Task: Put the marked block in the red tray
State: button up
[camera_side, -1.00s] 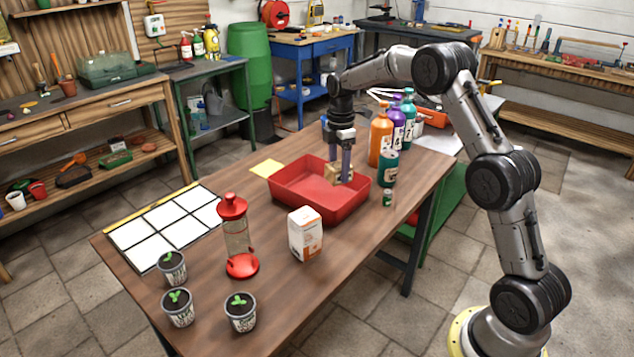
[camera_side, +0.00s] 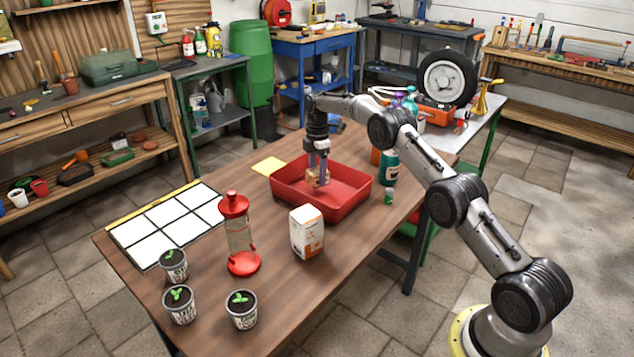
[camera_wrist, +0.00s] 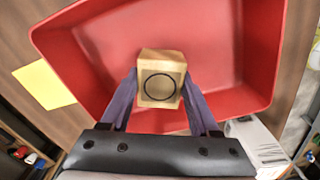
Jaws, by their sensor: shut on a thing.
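The marked block (camera_wrist: 160,62) is a tan wooden cube with a black ring on the face toward the wrist camera. My gripper (camera_wrist: 160,92) is shut on it, one finger on each side. The red tray (camera_side: 322,204) is an open box on the wooden table. In the side view my gripper (camera_side: 318,178) points down inside the tray's outline, left of its middle, and the block (camera_side: 319,182) is partly hidden by the fingers. In the wrist view the tray floor (camera_wrist: 185,25) lies beyond the block. I cannot tell whether the block touches the floor.
A white carton (camera_side: 306,232) and a red-lidded dispenser (camera_side: 238,232) stand in front of the tray. Bottles, including a teal one (camera_side: 389,166), stand to its right. A white grid board (camera_side: 165,222), potted seedlings (camera_side: 180,305) and a yellow sheet (camera_side: 268,166) are leftward.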

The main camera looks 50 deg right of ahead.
aim_at(317, 181)
jog(key=shift+w+f, duration=0.25)
jog(key=shift+f, duration=1.45)
jog(key=shift+f, duration=0.2)
jog(key=o, duration=1.4)
jog(key=shift+r, duration=0.1)
